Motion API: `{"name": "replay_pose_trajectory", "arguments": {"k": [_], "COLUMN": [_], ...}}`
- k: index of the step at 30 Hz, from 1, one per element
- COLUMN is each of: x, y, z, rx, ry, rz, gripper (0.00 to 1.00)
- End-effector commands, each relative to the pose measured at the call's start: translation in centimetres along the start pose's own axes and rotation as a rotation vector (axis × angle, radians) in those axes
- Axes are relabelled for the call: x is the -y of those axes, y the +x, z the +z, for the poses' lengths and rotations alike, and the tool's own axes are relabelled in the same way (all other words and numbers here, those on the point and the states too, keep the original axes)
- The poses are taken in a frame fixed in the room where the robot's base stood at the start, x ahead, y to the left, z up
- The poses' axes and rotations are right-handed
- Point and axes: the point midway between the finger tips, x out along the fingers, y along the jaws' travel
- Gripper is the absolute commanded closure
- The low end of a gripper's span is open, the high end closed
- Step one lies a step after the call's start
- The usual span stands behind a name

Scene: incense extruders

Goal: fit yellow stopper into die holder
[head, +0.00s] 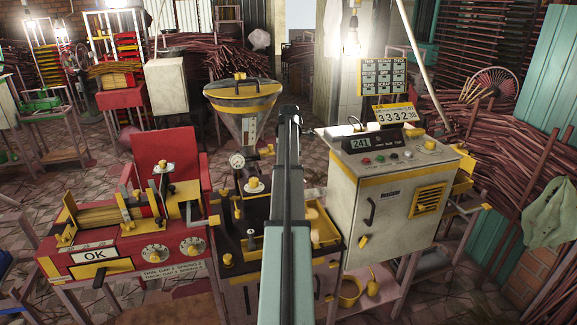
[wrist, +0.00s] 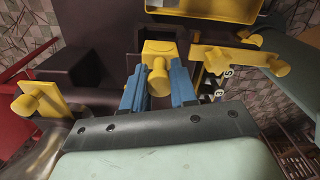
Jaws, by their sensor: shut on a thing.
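In the wrist view my gripper (wrist: 158,82) has blue fingers closed on the sides of the yellow stopper (wrist: 158,74), which has a blocky top and a round knob facing the camera. A dark brown machine body (wrist: 150,22) lies just beyond the stopper. I cannot tell which part is the die holder, or whether the stopper touches it. In the head view my arm runs up the middle and hides the gripper and stopper.
Wrist view: a yellow bar with a knob (wrist: 240,59) is close right of the fingers; another yellow knobbed part (wrist: 38,100) is left. Head view: a hopper (head: 243,100) stands behind the bench, a red machine (head: 130,262) left, a control cabinet (head: 385,205) right.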

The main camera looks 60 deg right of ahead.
Motion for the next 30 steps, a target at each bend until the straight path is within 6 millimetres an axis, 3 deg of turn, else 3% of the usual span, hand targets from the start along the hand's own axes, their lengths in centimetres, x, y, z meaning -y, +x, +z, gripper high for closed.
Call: {"name": "replay_pose_trajectory", "arguments": {"k": [30], "x": [0.0], "y": [1.2], "z": [0.0], "rx": [0.0], "ry": [0.0], "rz": [0.0], "gripper": [1.0]}}
